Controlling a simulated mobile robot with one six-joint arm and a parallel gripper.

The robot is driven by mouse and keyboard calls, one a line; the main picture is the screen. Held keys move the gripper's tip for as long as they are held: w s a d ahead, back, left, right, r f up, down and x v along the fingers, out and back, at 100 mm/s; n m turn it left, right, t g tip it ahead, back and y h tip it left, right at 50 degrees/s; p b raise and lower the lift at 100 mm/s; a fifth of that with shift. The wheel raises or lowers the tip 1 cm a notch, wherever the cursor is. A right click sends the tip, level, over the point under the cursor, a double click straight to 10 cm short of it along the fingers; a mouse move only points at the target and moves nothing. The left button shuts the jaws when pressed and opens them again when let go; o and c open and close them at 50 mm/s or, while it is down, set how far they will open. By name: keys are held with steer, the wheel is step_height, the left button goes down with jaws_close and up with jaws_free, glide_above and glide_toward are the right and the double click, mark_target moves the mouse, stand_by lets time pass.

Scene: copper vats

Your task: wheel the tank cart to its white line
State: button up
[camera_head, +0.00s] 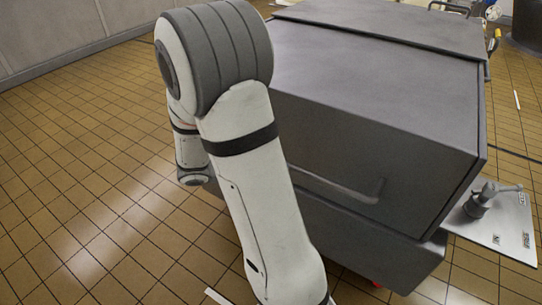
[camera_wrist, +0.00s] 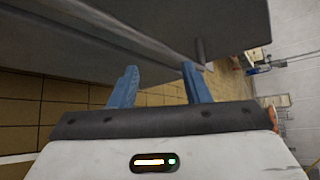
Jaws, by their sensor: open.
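A large dark grey box-shaped body (camera_head: 370,95), which looks like the tank cart, fills the middle and right of the head view. A bar handle (camera_head: 340,188) runs along its near side. In the wrist view, the box's grey side (camera_wrist: 235,22) fills the top, with a bar (camera_wrist: 150,35) running slantwise across it. My gripper (camera_wrist: 160,84) has two blue fingers, apart and with nothing between them. They point towards the box, just short of the bar in the picture; contact cannot be told. My arm hides the gripper in the head view.
A white plate with a grey fitting (camera_head: 490,215) is at the box's right. Short white strips lie on the floor at far right (camera_head: 516,99) and bottom (camera_head: 216,297). A dark round vat (camera_head: 525,25) stands at top right. The tiled floor (camera_head: 80,180) at left is clear.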

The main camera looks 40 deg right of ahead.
steer(key=w+d+f+n+t+h+b, duration=0.25)
steer(key=w+f+n, duration=0.25)
steer(key=n, duration=0.4)
steer(key=x, duration=0.7)
steer(key=shift+w+h+b, duration=0.35)
steer(key=shift+b, duration=0.05)
steer(key=shift+d, duration=0.15)
jaws_close()
steer(key=shift+s, duration=0.1)
